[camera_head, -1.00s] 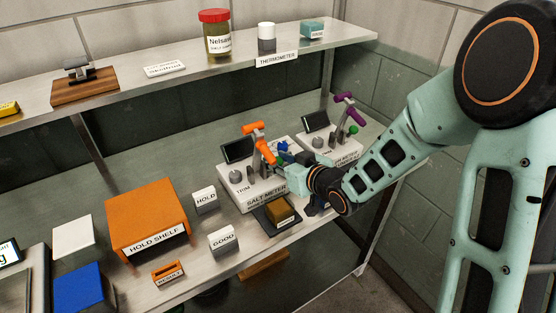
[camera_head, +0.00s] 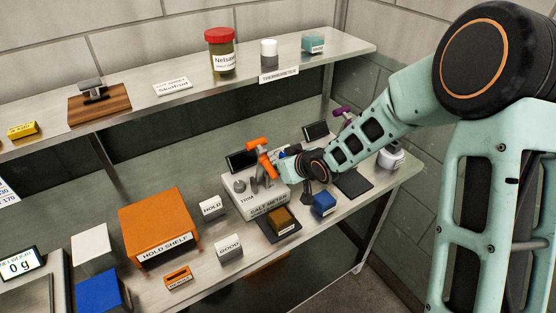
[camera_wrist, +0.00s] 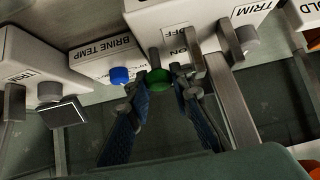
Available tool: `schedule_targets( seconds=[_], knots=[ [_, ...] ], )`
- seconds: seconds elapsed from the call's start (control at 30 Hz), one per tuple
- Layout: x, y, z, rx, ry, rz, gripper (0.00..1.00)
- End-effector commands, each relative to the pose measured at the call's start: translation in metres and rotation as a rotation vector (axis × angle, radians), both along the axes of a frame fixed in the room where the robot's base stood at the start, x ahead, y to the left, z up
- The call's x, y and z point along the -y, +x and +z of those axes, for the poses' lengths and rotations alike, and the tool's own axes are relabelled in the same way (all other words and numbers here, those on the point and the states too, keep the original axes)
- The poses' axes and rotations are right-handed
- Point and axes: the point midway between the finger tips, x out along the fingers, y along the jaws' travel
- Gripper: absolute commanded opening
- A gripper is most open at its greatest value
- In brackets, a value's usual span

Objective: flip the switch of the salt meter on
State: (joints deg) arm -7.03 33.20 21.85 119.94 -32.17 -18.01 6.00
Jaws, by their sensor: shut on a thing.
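In the wrist view the meter's face (camera_wrist: 178,14) shows ON, OFF and TRIM lettering. A green round switch knob (camera_wrist: 159,82) sits between the fingertips of my gripper (camera_wrist: 161,92), which are shut on it. The knob lies on the ON lettering's side, but I cannot tell the lever's exact position.
A second meter, mostly behind my arm, stands to the right. The BRINE TEMP box (camera_wrist: 108,57) has a blue knob (camera_wrist: 119,75). The orange hold shelf (camera_head: 155,215) is at left.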

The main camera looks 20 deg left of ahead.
Motion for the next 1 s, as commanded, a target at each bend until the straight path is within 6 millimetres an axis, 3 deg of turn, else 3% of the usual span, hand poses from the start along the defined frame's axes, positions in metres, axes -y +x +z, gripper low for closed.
schedule_targets(
  seconds=[0.47,0.5,0.63,1.0],
  knots=[
    [-0.0017,0.0014,0.0004,-0.03,-0.035,0.0,0.0],
    [-0.0017,0.0014,0.0004,-0.03,-0.035,0.0,0.21],
    [-0.0016,0.0014,0.0004,-0.029,-0.034,0.0,0.35],
    [0.0008,0.0001,0.0037,-0.029,-0.033,-0.001,0.35]
  ],
)
